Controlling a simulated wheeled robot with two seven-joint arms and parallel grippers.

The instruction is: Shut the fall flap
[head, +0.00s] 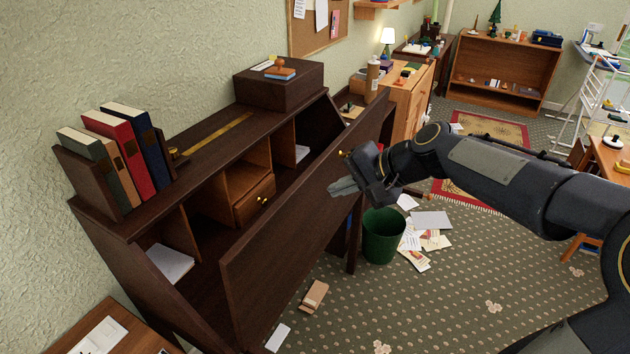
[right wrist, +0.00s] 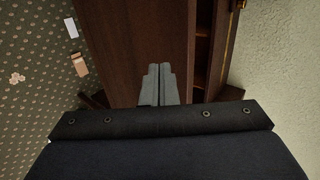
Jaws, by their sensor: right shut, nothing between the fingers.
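The fall flap (head: 285,235) is a long dark brown board on the front of the dark wooden desk (head: 135,222). It stands tilted up and outward, with a gap between it and the compartments behind. In the right wrist view the flap (right wrist: 145,40) is a broad brown panel beside the open compartments. My right gripper (head: 342,187) is shut and empty, with its grey fingertips at the flap's face; I cannot tell whether they touch. The closed fingers also show in the right wrist view (right wrist: 158,72). My left gripper is not in view.
Books (head: 125,150) and a dark box (head: 279,82) stand on the desk top. A green bin (head: 381,238) stands below my right arm, with papers (head: 425,240) scattered beside it. A tan block (head: 314,296) lies on the carpet before the desk.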

